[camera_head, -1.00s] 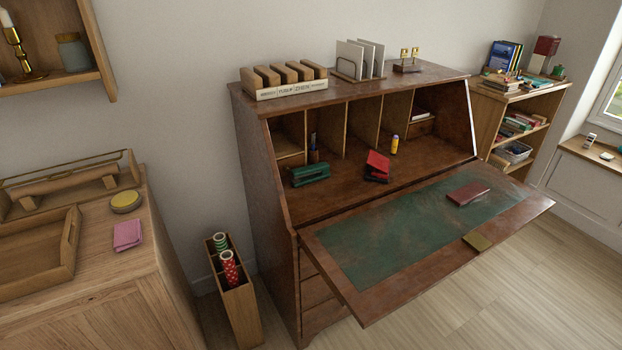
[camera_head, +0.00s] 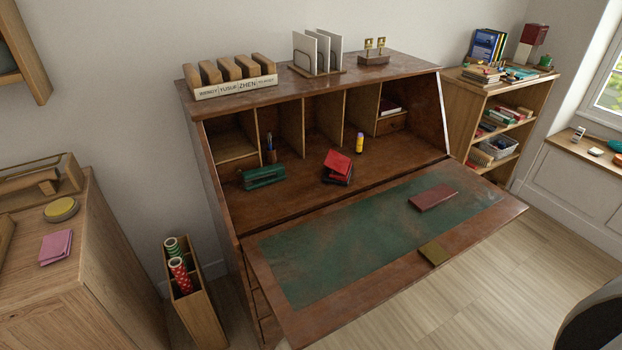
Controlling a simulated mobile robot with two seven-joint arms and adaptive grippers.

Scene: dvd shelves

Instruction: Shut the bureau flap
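The bureau (camera_head: 215,205) is dark brown wood and stands against the wall in the middle of the head view. Its flap (camera_head: 465,227) is folded down and open, with a green leather inlay (camera_head: 345,262) facing up. A dark red booklet (camera_head: 433,197) lies on the flap. A small olive-gold piece (camera_head: 433,254) sits at the flap's front edge. Inside the bureau are a green stapler-like item (camera_head: 263,177), a red and black item (camera_head: 338,166), a yellow glue stick (camera_head: 359,143) and a pen holder (camera_head: 271,154). Neither gripper shows in the head view.
A wooden cabinet (camera_head: 100,265) stands at the left, with a narrow box (camera_head: 205,322) of rolled paper beside the bureau. A bookshelf (camera_head: 470,110) stands at the right. Floor (camera_head: 480,300) is clear before the flap. A dark curved shape (camera_head: 597,320) fills the lower right corner.

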